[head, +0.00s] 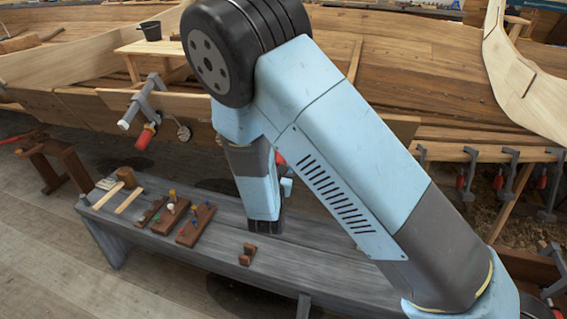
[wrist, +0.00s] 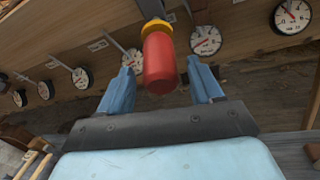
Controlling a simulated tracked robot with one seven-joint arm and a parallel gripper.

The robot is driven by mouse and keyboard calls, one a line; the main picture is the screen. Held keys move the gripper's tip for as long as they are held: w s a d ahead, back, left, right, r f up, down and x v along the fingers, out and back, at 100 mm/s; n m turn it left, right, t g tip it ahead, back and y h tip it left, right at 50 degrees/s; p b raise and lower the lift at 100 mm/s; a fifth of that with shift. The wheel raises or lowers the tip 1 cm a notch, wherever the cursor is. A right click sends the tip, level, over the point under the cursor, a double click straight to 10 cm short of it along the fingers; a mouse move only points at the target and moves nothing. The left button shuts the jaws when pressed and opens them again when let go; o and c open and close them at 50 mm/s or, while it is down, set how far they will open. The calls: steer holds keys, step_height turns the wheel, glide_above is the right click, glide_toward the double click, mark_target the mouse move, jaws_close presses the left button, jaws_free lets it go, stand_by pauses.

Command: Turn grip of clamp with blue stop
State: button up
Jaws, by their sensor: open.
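In the wrist view a clamp's red grip (wrist: 161,62) with a yellow collar (wrist: 156,27) points toward me, its dark spindle running up out of view. My gripper (wrist: 161,70) is open, its two light blue fingers on the left and right of this grip, with gaps at both sides. I see no blue stop on this clamp; its upper part is out of frame. In the head view my arm hides most of this clamp; a bit of red (head: 280,158) shows beside my arm. Another clamp (head: 143,108) with a red grip (head: 146,137) hangs to the left.
Several round dial gauges (wrist: 206,40) line the plank behind the grip. A grey bench (head: 150,228) below carries a mallet (head: 127,177) and wooden blocks with coloured pegs (head: 172,212). More red-gripped clamps (head: 465,175) hang along the hull at right.

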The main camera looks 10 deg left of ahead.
steer(key=shift+w, duration=0.8)
